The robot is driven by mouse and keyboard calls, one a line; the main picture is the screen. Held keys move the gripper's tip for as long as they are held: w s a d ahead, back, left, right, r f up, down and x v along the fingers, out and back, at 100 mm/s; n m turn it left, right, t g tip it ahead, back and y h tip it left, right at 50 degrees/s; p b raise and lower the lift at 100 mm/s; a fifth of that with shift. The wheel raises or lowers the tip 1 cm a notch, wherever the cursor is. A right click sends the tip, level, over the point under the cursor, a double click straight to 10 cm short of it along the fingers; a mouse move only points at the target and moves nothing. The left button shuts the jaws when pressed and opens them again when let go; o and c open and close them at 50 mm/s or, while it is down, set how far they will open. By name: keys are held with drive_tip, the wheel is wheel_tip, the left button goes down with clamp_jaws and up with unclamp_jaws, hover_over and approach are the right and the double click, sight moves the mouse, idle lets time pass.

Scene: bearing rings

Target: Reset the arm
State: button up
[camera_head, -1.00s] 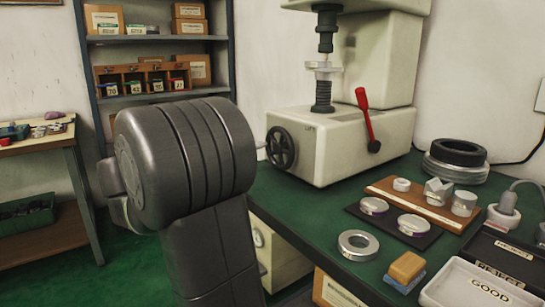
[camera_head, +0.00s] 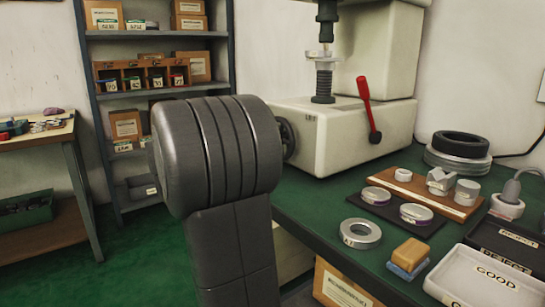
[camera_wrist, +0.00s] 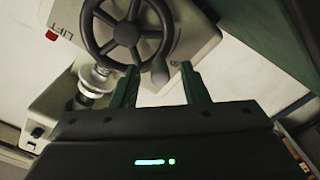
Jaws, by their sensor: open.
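My arm stands at the middle of the head view, in front of the green bench, with its large dark joint raised above the bench's left edge. Beyond the fingers is the handwheel (camera_wrist: 126,32) of the cream press, which also shows in the head view (camera_head: 345,140). The fingers look apart from the wheel, though the depth is hard to judge. In the head view my gripper is hidden.
A bearing ring (camera_head: 360,233) lies on the bench (camera_head: 318,208) near a yellow-and-blue block (camera_head: 408,256). A dark mat (camera_head: 375,212) holds two discs. A "GOOD" tray (camera_head: 458,287) and a "REJECT" tray (camera_head: 490,236) are at the right. Shelves (camera_head: 170,92) stand behind.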

drive_tip(key=shift+w+d+f+n, duration=0.1)
drive_tip(key=shift+w+d+n, duration=0.2)
drive_tip(key=shift+d, duration=0.05)
drive_tip(key=shift+s+f+n+p, duration=0.1)
drive_tip(key=shift+f+n+p, duration=0.25)
drive_tip(key=shift+n, duration=0.35)
drive_tip(key=shift+s+f+n+p, duration=0.1)
drive_tip(key=shift+f+n+p, duration=0.2)
drive_tip(key=shift+n, duration=0.4)
